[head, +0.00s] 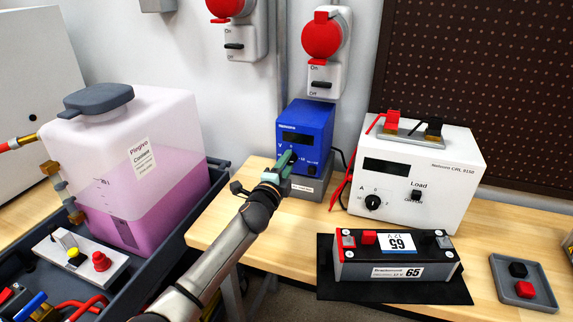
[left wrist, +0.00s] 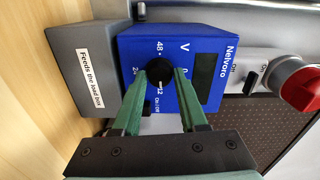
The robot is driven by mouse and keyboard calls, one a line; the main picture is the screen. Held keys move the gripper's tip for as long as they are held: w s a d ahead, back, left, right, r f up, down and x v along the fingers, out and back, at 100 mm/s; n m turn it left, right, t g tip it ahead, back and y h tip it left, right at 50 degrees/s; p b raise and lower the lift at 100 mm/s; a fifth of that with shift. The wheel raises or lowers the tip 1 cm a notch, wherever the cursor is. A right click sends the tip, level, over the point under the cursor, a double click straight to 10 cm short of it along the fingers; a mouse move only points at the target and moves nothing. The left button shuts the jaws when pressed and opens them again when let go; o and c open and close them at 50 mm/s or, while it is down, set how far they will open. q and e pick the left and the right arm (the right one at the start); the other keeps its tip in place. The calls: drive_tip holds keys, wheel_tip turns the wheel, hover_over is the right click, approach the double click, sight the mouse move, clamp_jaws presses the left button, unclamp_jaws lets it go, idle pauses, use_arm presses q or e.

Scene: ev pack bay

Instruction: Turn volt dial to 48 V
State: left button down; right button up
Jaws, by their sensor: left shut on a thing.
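The blue Nelvaro supply unit (head: 308,118) stands on a grey box at the back of the bench. In the left wrist view the unit (left wrist: 215,45) appears turned sideways. Its black volt dial (left wrist: 159,71) has 48, 24 and 12 printed around it. A pale mark on the dial appears to point at 12. My left gripper (head: 290,158) reaches the unit's front from below left. Its green fingers (left wrist: 160,80) are shut on the dial, one on each side, and hide part of the face. In the head view the gripper hides the dial. My right gripper is not in view.
A white load box (head: 440,180) with its own knob stands to the right, and a battery (head: 395,265) lies on a black mat before it. Red sockets (head: 321,40) hang above. A pink coolant tank (head: 130,170) stands left. The grey box (left wrist: 90,65) reads "Feeds the load box".

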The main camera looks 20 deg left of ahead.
use_arm(q)
drive_tip(key=shift+c, duration=2.2)
unclamp_jaws()
drive_tip(key=shift+w, duration=0.1)
drive_tip(key=s+p, duration=0.1)
drive_tip(key=s, duration=1.1)
drive_tip(key=shift+s+a, duration=0.25)
drive_tip(key=shift+s, duration=0.05)
